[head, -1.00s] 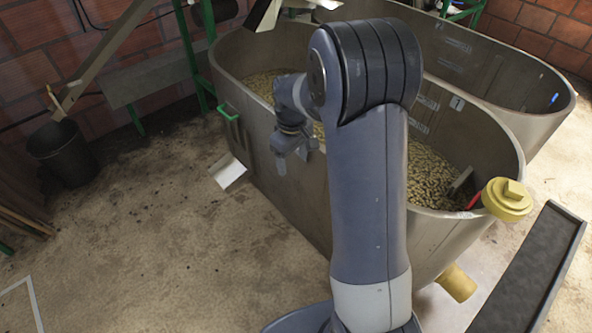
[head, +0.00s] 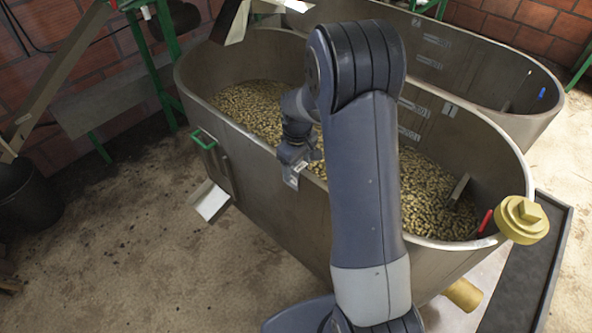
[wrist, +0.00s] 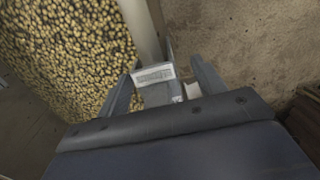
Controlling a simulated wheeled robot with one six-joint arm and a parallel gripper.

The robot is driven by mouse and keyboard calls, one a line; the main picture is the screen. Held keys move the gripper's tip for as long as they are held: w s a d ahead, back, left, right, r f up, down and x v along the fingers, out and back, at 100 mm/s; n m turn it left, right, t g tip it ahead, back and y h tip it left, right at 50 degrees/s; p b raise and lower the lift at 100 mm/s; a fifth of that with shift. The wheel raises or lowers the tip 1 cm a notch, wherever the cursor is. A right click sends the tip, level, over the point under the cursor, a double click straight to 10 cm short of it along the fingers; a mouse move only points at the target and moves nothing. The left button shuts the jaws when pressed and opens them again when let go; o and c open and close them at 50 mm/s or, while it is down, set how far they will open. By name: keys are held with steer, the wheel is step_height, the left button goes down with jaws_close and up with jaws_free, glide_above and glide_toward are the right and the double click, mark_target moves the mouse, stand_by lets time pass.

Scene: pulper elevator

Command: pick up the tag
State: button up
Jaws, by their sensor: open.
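A small white tag (wrist: 154,75) with grey printed lines shows between the finger ends of my gripper (wrist: 163,68) in the wrist view. The tag sits at the near tank's rim (wrist: 140,28), and a grey piece shows just below it. One finger stands on each side of the tag, with visible gaps, so the jaws are open. In the head view my gripper (head: 291,172) is at the near tank's long side wall, pointing down. A small pale patch there looks like the tag, but it is too small to tell.
The near tank (head: 262,192) holds many yellowish-green coffee cherries (head: 436,190). A white chute (head: 210,201) and a green handle (head: 203,138) are on its left side. A yellow cap (head: 521,219) is at its right end. A dark bucket (head: 27,196) stands far left.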

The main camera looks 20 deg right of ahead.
steer(key=shift+c, duration=0.4)
steer(key=c, duration=1)
